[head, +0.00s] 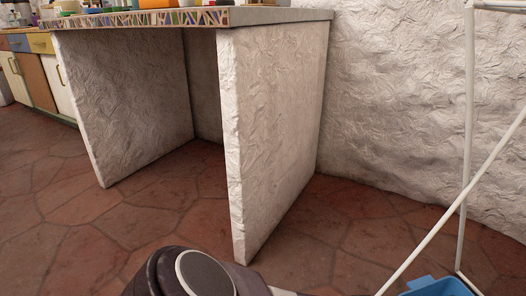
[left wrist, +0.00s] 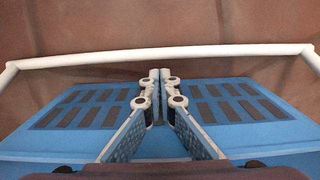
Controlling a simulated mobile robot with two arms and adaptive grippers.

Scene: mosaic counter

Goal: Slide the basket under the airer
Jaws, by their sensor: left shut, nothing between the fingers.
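The blue basket (left wrist: 235,105), with dark slots in its side, spreads across the lower left wrist view. Only a corner of the basket (head: 440,287) shows at the bottom right of the head view. The airer (head: 467,120) is a white tube frame at the right of the head view. One white bar of the airer (left wrist: 215,50) crosses the left wrist view beyond the basket. My left gripper (left wrist: 160,76) is shut and empty, with its fingertips in front of the basket's middle; I cannot tell whether they touch it. My right gripper is not in view.
A mosaic-edged counter (head: 250,16) on rough white walls (head: 280,130) stands at centre left, with open space beneath. Cabinets (head: 40,75) stand at the far left. A rough white wall (head: 400,90) rises behind. The stone floor (head: 345,225) is bare between counter and airer.

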